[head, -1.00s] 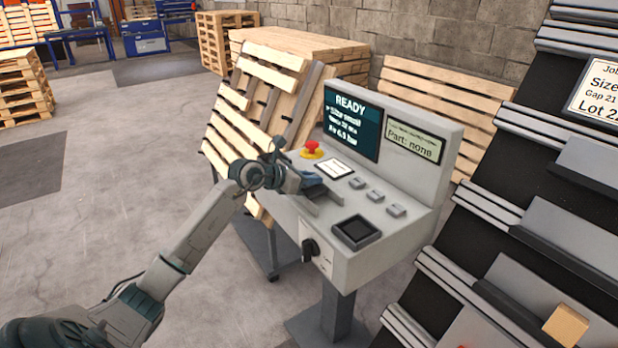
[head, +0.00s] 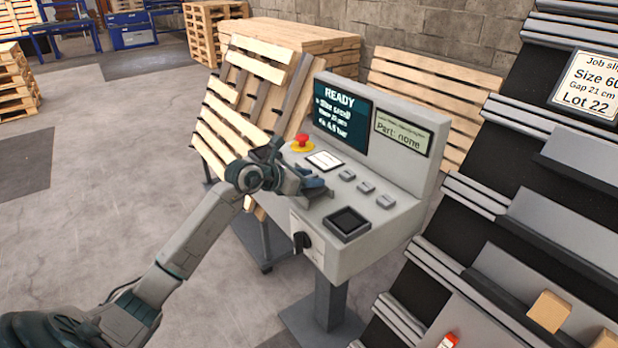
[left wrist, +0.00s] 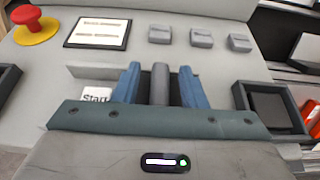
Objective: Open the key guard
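The grey control console (head: 385,222) stands in the middle of the head view. My left gripper (head: 316,188) is low over its sloped top, in front of the white label plate (head: 324,160). In the left wrist view its two blue fingers (left wrist: 159,78) stand either side of a narrow upright grey piece (left wrist: 160,86), which looks like part of the key guard. Small gaps seem to show between the piece and the fingers. A white "Start" label (left wrist: 96,97) shows left of the fingers. The gripper body hides the rest of the guard. My right gripper is not in view.
A red emergency button (head: 301,142) and several grey buttons (head: 366,187) are close by. A dark square tray (head: 347,223) and black rotary switch (head: 302,241) sit nearer. The screen (head: 341,118) rises behind. A slatted pallet (head: 228,122) leans left; shelves (head: 560,225) stand right.

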